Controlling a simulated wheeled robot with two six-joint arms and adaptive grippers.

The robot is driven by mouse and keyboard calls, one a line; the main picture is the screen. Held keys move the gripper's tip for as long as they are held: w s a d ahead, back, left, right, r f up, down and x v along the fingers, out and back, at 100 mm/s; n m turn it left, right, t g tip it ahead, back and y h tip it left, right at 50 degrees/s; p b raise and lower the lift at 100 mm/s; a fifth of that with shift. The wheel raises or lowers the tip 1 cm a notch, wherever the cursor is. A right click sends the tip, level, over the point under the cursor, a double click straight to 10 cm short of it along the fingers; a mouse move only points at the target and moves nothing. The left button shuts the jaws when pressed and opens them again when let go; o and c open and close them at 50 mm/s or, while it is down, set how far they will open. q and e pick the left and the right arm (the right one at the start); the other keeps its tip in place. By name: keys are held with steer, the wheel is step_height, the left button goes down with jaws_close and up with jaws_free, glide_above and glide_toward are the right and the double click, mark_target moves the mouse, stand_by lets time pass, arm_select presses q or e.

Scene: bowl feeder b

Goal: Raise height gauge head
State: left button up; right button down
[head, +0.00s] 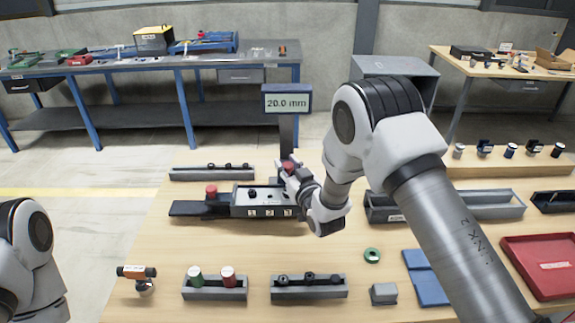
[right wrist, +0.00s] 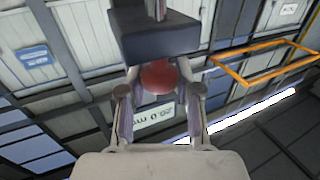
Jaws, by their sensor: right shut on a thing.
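The height gauge has a grey upright column (head: 288,132) topped by a display (head: 286,103) reading 20.0 mm. A red knob (head: 288,166) shows low on the column. My right gripper (head: 289,174) is shut on this knob, just above the fixture with numbered pockets. In the right wrist view the red knob (right wrist: 158,77) sits between the two fingers of my right gripper (right wrist: 159,88), against a dark block (right wrist: 160,36). The fingers hide part of the gauge head in the head view. My left gripper is out of view; only my left arm links show.
The numbered fixture (head: 262,211) with a second red knob (head: 211,190) stands left of the gripper. Trays of parts (head: 308,293), a green ring (head: 372,255) and a blue plate (head: 427,280) lie in front. A red tray (head: 541,264) is at right.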

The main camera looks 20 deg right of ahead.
steer(key=shift+w+r+p, duration=0.1)
steer(key=shift+r+p, duration=0.5)
steer(key=shift+r, duration=1.75)
steer(key=c, duration=0.8)
jaws_free()
steer(key=shift+o, duration=0.2)
steer(key=shift+f, duration=0.1)
steer(key=shift+s+d, duration=0.1)
steer(key=shift+s, duration=0.35)
steer(key=s+d, duration=0.1)
steer(key=s, duration=1)
steer(key=shift+s+d, duration=0.1)
